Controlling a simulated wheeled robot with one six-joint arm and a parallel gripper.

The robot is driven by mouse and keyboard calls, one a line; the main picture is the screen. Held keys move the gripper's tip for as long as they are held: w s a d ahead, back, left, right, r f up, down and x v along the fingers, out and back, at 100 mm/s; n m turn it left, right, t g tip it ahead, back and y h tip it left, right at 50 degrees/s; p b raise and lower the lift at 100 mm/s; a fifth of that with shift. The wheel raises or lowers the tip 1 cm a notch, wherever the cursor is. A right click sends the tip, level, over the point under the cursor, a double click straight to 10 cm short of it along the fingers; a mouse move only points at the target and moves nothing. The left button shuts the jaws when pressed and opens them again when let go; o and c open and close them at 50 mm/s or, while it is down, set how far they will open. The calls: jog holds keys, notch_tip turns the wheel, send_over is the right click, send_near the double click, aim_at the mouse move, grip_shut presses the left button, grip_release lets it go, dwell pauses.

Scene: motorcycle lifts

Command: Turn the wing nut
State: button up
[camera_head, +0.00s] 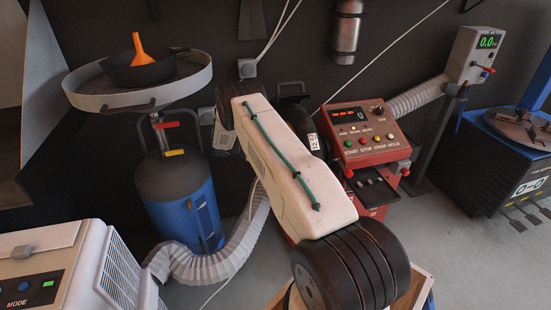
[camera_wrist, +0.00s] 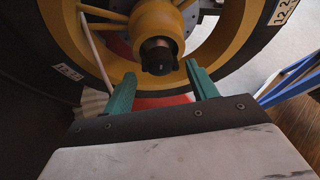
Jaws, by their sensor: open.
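In the wrist view, a yellow wheel (camera_wrist: 215,48) with a black tyre fills the upper part. A round yellow hub (camera_wrist: 155,22) sits at its centre. A dark, roughly cylindrical end piece (camera_wrist: 158,58) sticks out of the hub toward me. I cannot make out clear wings on it, so I cannot tell whether it is the wing nut or the shaft end. My gripper (camera_wrist: 161,68) is open, its two green fingers apart, one on each side of and slightly below the dark piece. Nothing visible is held between them. In the head view my arm hides the wheel and gripper.
A red machine with a control panel (camera_head: 363,130) stands behind my arm. A blue tank with a round tray (camera_head: 108,98) is at left, a white unit (camera_head: 65,270) at front left, a dark tyre machine (camera_head: 515,160) at right. Grey floor is bare at right.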

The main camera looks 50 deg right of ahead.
jog(key=x, duration=0.3)
jog(key=shift+s+d, duration=0.1)
jog(key=shift+d, duration=0.05)
jog(key=c, duration=1)
jog(key=shift+m, duration=0.3)
jog(key=m+t+h, duration=0.2)
jog(key=m, duration=0.2)
jog(key=m+t+h, duration=0.1)
jog(key=m+h, duration=0.1)
jog(key=m, duration=0.2)
jog(key=m+t+h, duration=0.2)
jog(key=m, duration=0.2)
jog(key=shift+s+a+f+m+t, duration=0.2)
jog(key=shift+a+f+m+t, duration=0.1)
jog(key=shift+m, duration=0.1)
